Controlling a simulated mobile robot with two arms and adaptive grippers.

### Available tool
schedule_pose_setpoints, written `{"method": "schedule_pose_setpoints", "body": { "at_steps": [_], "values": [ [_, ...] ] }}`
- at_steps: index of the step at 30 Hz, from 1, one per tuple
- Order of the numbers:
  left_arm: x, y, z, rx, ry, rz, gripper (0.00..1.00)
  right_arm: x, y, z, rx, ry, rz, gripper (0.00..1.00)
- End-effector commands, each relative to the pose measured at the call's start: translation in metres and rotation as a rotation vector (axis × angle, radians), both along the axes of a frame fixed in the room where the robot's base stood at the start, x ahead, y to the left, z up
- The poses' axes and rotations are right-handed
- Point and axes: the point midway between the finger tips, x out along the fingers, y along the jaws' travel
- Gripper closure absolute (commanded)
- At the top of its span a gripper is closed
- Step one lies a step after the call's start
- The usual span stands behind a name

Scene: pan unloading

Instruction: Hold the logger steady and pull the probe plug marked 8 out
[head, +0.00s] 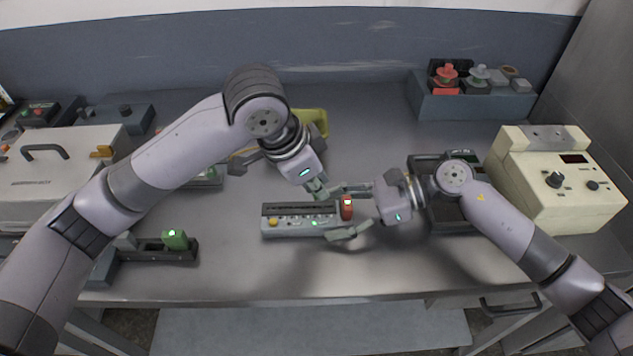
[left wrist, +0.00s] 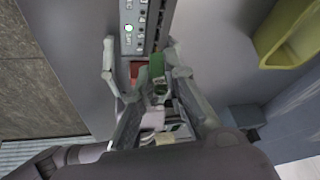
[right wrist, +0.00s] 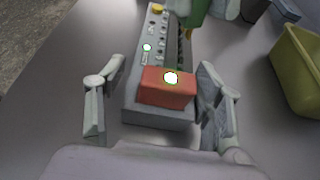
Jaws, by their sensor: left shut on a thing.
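The logger (head: 292,224) is a long grey unit with a dark slotted strip, a yellow button and a green light, lying mid-table. A red plug (head: 346,208) with a lit top stands at its right end; it also shows in the right wrist view (right wrist: 168,88). My left gripper (head: 318,190) is shut on a green plug (left wrist: 157,68) over the logger's rear strip. I cannot tell whether the plug touches the logger. My right gripper (head: 349,211) is open, its fingers on either side of the logger's right end, with gaps visible. Plug numbers are unreadable.
A dark rack (head: 160,254) with a lit green plug (head: 174,240) stands front left. A yellow bin (head: 314,120) is behind my left gripper. A cream instrument (head: 535,205) stands right, a blue-grey box (head: 480,106) back right. The table's front middle is clear.

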Motion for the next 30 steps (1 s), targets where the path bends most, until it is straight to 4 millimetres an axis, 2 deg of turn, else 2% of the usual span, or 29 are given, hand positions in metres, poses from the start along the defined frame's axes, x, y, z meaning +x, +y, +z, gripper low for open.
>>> {"method": "schedule_pose_setpoints", "body": {
  "at_steps": [4,13,16,20,30],
  "values": [
    [0.0,0.0,0.0,0.0,0.0,0.0,1.0,0.0,0.0,0.001,0.001,0.0,-0.001,0.27],
    [0.0,0.0,0.0,0.0,0.0,0.001,1.0,0.001,-0.001,0.001,0.001,-0.001,-0.002,0.27],
    [0.0,0.0,0.0,0.0,0.0,0.001,1.0,0.001,-0.007,0.003,-0.001,-0.002,-0.004,0.27],
    [0.0,0.0,0.0,0.0,0.0,0.001,1.0,0.002,-0.026,0.01,-0.002,-0.002,-0.005,0.27],
    [0.0,0.0,0.0,0.0,0.0,0.0,1.0,0.001,-0.09,0.037,-0.002,0.0,-0.003,0.27]
  ]
}}
